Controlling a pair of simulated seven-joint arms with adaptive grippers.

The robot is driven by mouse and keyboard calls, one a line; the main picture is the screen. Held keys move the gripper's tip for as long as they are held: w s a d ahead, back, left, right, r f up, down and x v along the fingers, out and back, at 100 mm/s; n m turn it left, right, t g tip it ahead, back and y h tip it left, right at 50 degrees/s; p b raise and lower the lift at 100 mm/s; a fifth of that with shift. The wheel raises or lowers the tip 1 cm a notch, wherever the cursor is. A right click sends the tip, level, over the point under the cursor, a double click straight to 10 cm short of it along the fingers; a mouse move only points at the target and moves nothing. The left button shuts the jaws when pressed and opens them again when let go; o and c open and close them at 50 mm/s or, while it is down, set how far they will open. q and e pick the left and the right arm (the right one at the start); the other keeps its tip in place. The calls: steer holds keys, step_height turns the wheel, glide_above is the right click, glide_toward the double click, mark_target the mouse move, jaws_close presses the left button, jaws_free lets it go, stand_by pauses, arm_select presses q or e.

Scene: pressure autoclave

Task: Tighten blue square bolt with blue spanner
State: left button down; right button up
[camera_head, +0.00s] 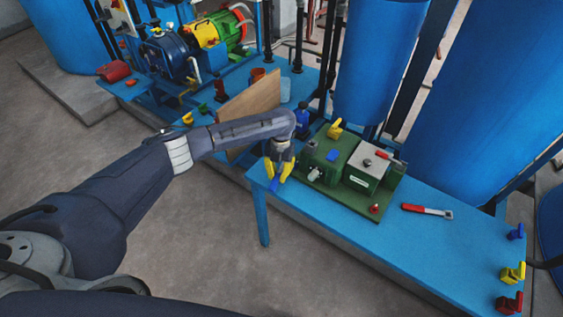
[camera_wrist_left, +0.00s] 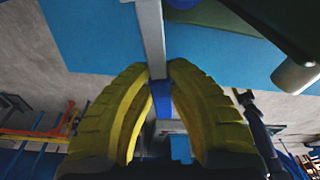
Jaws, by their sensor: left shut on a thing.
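My left gripper (camera_head: 279,172) has yellow fingers and is shut on the blue spanner, over the left end of the blue table, just left of the green machine. In the head view only a bit of the spanner's blue handle (camera_head: 275,185) shows below the fingertips. In the left wrist view the fingers (camera_wrist_left: 160,75) are closed around the spanner, its blue handle (camera_wrist_left: 163,103) between them and its grey metal shank (camera_wrist_left: 151,38) reaching up past the fingertips. A small blue piece (camera_head: 333,154) sits on the green machine; I cannot tell whether it is the square bolt. My right gripper is not in view.
The green machine (camera_head: 350,206) stands on the blue table (camera_head: 420,250). A red-handled spanner (camera_head: 427,210) lies to its right. Blue (camera_head: 516,232), yellow (camera_head: 512,273) and red (camera_head: 508,303) handles stand at the table's right end. A wooden board (camera_head: 247,103) leans behind my arm.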

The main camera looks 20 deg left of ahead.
mark_target(282, 189)
arm_select(q)
steer(key=shift+s+d+f+m, duration=0.7)
steer(key=shift+s+d+f, duration=0.1)
steer(key=shift+d, duration=0.25)
steer(key=shift+a, duration=0.1)
steer(key=shift+w+a+m+y, duration=0.2)
steer(key=shift+a+m, duration=0.15)
steer(key=shift+m, duration=0.2)
steer(key=shift+w+a+m+y, duration=0.1)
steer(key=shift+a+m+y, duration=0.1)
steer(key=shift+a+m, duration=0.25)
steer(key=c, duration=1.1)
jaws_free()
